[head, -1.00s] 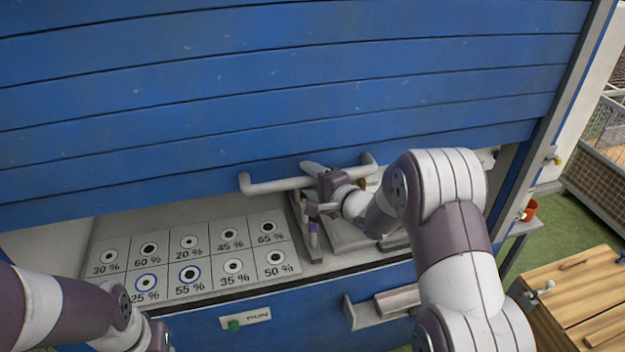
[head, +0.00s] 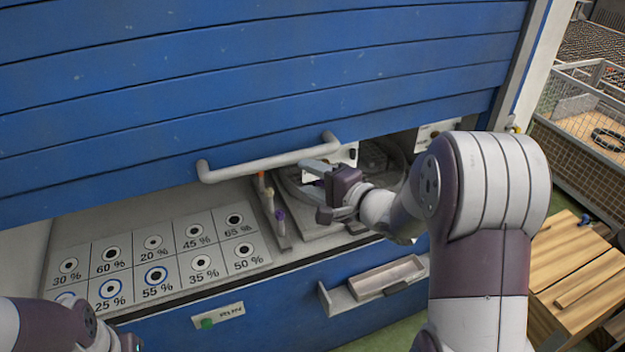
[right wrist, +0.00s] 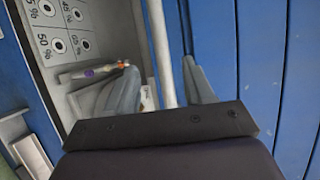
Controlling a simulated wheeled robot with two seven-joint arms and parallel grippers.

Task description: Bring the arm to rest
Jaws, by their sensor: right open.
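My right gripper (head: 312,190) is open in the head view, just below the right end of the white bar handle (head: 265,159) of the blue slatted shutter (head: 300,85). In the right wrist view its two fingers (right wrist: 165,88) stand apart, and the handle (right wrist: 160,50) runs between them in the picture; I cannot tell whether they touch it. No object is held. Part of my left arm (head: 60,325) shows at the lower left of the head view; its gripper is not in view.
A panel of percent-marked round spots (head: 150,255) lies under the raised shutter. A small open tray (head: 390,275) juts from the blue front.

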